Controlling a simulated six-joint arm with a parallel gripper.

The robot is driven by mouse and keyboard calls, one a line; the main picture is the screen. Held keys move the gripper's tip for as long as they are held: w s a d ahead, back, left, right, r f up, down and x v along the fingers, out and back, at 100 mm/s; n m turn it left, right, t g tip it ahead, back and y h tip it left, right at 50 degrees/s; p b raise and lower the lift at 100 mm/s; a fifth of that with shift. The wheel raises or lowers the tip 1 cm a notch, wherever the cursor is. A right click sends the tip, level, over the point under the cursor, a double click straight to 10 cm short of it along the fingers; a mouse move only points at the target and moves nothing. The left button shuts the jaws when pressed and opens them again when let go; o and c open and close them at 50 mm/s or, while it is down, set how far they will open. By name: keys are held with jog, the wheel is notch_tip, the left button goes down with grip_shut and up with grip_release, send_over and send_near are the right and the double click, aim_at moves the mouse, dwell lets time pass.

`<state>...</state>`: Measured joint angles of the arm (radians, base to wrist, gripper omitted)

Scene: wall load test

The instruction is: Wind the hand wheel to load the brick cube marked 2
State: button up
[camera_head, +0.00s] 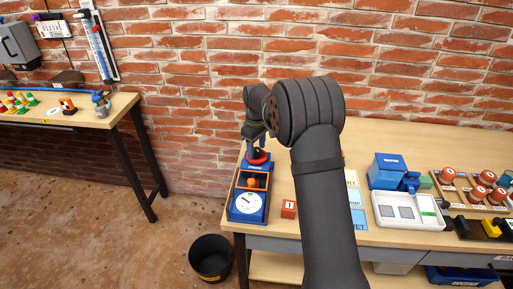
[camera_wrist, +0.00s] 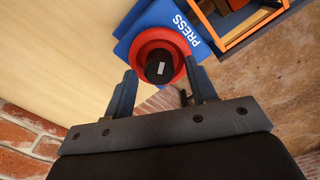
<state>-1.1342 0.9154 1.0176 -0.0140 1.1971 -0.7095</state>
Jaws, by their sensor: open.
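The blue press (camera_head: 238,215) stands at the left end of the right bench, with a white dial (camera_head: 247,203) at its front. Its red hand wheel (camera_head: 264,159) is at the back; in the wrist view the wheel (camera_wrist: 142,39) has a black hub (camera_wrist: 160,69). My gripper (camera_wrist: 160,66) is open, with one finger on each side of the wheel's near part; I cannot tell whether they touch it. An orange-brown piece (camera_head: 253,183) sits in the press's orange frame, its mark unreadable. A small red-brown cube (camera_head: 289,209) stands right of the press; its mark looks like 1.
A dark bucket (camera_head: 210,257) stands on the floor. The brick wall is close behind. My arm hides part of the bench.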

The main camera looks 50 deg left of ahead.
jog(key=shift+f, duration=0.25)
jog(key=c, duration=1)
jog(key=m, duration=0.4)
jog(key=shift+m, duration=2.9)
